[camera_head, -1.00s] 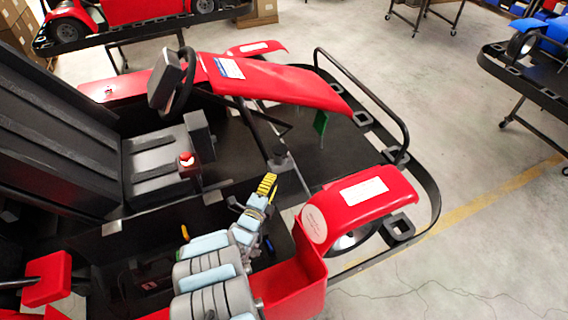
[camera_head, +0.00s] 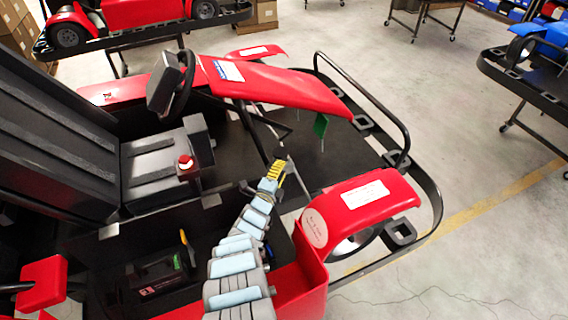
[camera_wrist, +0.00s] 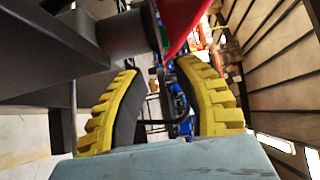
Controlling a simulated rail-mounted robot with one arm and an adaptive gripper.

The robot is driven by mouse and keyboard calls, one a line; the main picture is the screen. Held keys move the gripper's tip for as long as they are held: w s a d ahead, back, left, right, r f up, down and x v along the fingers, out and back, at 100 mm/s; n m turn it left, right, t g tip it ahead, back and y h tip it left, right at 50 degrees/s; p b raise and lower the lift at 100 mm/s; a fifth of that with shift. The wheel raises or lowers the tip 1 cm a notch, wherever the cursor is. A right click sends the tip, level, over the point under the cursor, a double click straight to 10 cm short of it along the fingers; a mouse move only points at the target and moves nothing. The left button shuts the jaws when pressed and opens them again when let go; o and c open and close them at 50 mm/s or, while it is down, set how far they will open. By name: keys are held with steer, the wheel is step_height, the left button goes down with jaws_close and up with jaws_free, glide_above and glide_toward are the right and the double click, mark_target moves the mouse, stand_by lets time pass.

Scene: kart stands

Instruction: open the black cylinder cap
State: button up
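A dark cylinder (camera_wrist: 128,34), which looks like the black cylinder with the cap, shows at the upper left of the wrist view. In the head view its top (camera_head: 280,153) is a small dark shape just beyond my gripper (camera_head: 274,171), partly hidden. My gripper (camera_wrist: 166,82) has yellow ridged fingers that stand apart with nothing held between them. The cylinder lies ahead of the left finger, outside the gap. I cannot tell whether finger and cylinder touch, and I cannot make out a separate cap edge.
The red kart nose panel (camera_head: 290,88) and red front fender (camera_head: 362,205) flank the gripper. A black tube bumper (camera_head: 364,92) runs along the kart front.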

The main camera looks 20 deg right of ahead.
mark_target(281, 154)
steer(key=shift+b+x, duration=1.3)
steer(key=shift+x, duration=0.45)
steer(key=shift+r, duration=0.1)
jaws_close()
